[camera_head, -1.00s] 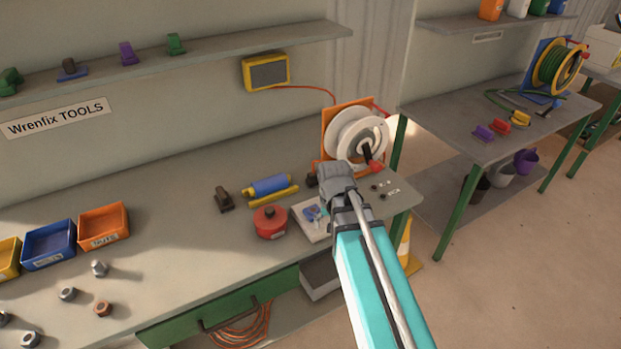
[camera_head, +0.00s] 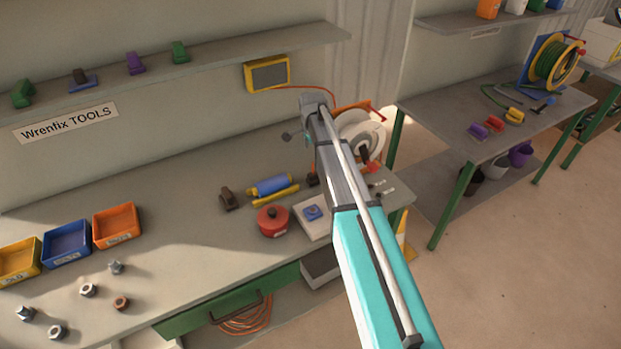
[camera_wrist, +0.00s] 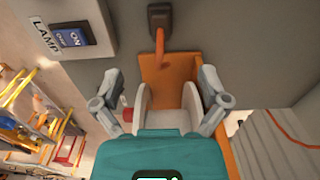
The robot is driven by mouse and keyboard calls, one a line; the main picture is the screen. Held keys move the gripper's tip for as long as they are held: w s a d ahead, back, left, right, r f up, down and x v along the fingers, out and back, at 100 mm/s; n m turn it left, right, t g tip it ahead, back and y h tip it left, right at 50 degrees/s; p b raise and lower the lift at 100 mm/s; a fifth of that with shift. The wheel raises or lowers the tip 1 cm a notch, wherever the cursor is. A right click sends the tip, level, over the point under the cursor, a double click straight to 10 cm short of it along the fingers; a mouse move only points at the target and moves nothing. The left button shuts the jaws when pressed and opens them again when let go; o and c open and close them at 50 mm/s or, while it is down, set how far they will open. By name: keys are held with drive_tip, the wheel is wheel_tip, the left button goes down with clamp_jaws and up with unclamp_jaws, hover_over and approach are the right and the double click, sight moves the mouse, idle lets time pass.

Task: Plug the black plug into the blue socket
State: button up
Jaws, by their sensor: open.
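My gripper (camera_head: 298,137) is raised above the back right of the bench, in front of the white reel. In the wrist view its two fingers (camera_wrist: 161,95) are spread with nothing between them. A small black block (camera_head: 313,180), possibly the black plug, sits on the bench below the gripper. It shows at the top of the wrist view (camera_wrist: 158,17) with an orange strip or cord running from it towards the reel's orange bracket (camera_wrist: 165,66). Which thing is the blue socket I cannot tell; a shelf block (camera_head: 84,84) has a blue base.
The white reel (camera_head: 350,128) stands close by my gripper. A white lamp switch box (camera_head: 313,230), red pot (camera_head: 272,222), blue-and-yellow tool (camera_head: 270,186) and dark block (camera_head: 228,199) lie in front. The wall shelf (camera_head: 230,47) is above left.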

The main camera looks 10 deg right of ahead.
sight(313, 180)
drive_tip(key=shift+f, duration=0.15)
wheel_tip(313, 180, down, 8)
drive_tip(key=b, duration=0.8)
drive_tip(key=shift+f+b, duration=0.15)
drive_tip(key=shift+b, duration=0.2)
idle(0.5)
drive_tip(key=shift+d+f+b, duration=0.15)
drive_tip(key=shift+f+b, duration=1.15)
drive_tip(key=shift+d+f+b, duration=0.1)
drive_tip(key=shift+f+b, duration=1.2)
drive_tip(key=c, duration=1.2)
drive_tip(key=shift+o, duration=0.2)
